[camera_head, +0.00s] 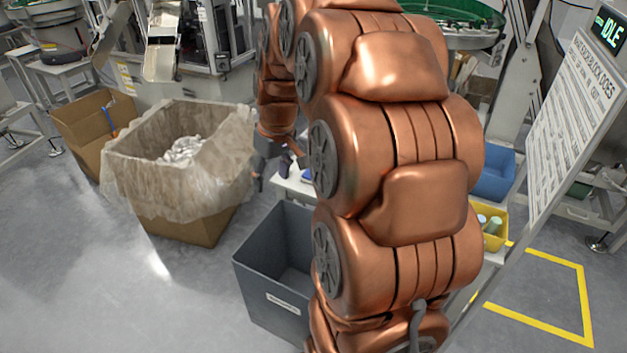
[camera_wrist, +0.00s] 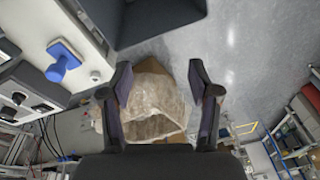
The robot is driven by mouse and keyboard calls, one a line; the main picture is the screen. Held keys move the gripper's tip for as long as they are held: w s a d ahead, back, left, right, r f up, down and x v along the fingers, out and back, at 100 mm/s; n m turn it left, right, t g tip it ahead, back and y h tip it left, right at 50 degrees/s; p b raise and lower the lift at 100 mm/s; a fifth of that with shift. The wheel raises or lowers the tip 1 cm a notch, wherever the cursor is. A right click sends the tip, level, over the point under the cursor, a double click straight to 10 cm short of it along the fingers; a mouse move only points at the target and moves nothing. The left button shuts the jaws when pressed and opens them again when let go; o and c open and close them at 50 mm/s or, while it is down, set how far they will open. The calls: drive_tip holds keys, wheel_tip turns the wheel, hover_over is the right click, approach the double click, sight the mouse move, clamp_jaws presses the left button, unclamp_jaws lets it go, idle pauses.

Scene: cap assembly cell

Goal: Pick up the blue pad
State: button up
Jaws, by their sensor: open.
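A blue object with a rounded shape (camera_wrist: 62,62), which looks like the blue pad, rests on a white surface at the upper left of the wrist view. In the head view a small blue patch (camera_head: 306,175) shows at the table edge beside my arm, mostly hidden. My gripper (camera_wrist: 160,82) is open and empty, its two dark fingers spread wide. The blue object lies to the left of the fingers, apart from them. In the head view my gripper (camera_head: 271,176) hangs by the table's left edge, partly hidden by my arm.
A plastic-lined cardboard box (camera_head: 180,215) stands left of my gripper; its plastic lining (camera_wrist: 150,108) shows between the fingers. A grey bin (camera_head: 270,300) stands below. A yellow bin (camera_head: 495,240) and a blue bin (camera_head: 494,185) are at right. Floor at lower left is clear.

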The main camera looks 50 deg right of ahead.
drive_tip(key=w+d+f+t+h+b, duration=0.1)
drive_tip(key=w+d+f, duration=0.1)
drive_tip(key=d, duration=0.8)
drive_tip(key=w+d+f+t+b, duration=0.1)
drive_tip(key=w+d+f, duration=0.1)
drive_tip(key=d, duration=0.7)
drive_tip(key=shift+m, duration=0.4)
drive_tip(key=shift+d+p+x, duration=0.15)
drive_tip(key=shift+p+x, duration=0.3)
drive_tip(key=shift+x, duration=1.4)
drive_tip(key=shift+d+p+x, duration=0.15)
drive_tip(key=shift+p+x, duration=0.25)
drive_tip(key=shift+x, duration=1.45)
clamp_jaws()
drive_tip(key=shift+w+r+b, duration=0.1)
drive_tip(key=shift+r+b, duration=0.4)
drive_tip(key=shift+r, duration=1.1)
drive_tip(key=shift+s+a+r, duration=0.1)
drive_tip(key=shift+s+r, duration=0.1)
drive_tip(key=shift+s, duration=0.05)
drive_tip(key=s+a+r+b, duration=0.1)
drive_tip(key=s+a, duration=0.5)
drive_tip(key=s, duration=0.8)
drive_tip(key=shift+s+r+b, duration=0.2)
drive_tip(key=shift+r+b, duration=0.05)
drive_tip(key=shift+b, duration=0.55)
